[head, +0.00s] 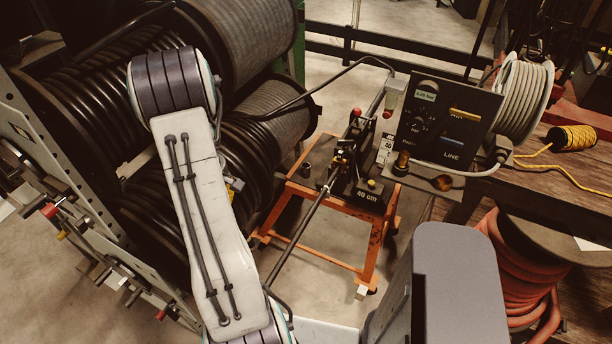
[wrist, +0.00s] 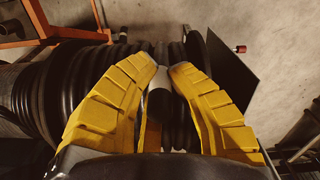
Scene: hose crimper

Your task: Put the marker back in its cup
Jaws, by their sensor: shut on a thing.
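My gripper (wrist: 163,72) shows in the wrist view with its two yellow fingers closed in at the tips. In the head view my gripper and the marker cannot be made out.
Large reels of black hose (head: 75,120) fill the left, also behind my fingers in the wrist view. An orange stand (head: 290,225) carries a long bar. A control panel (head: 440,118), a white cable reel (head: 522,92) and a red hose coil (head: 520,270) are at right.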

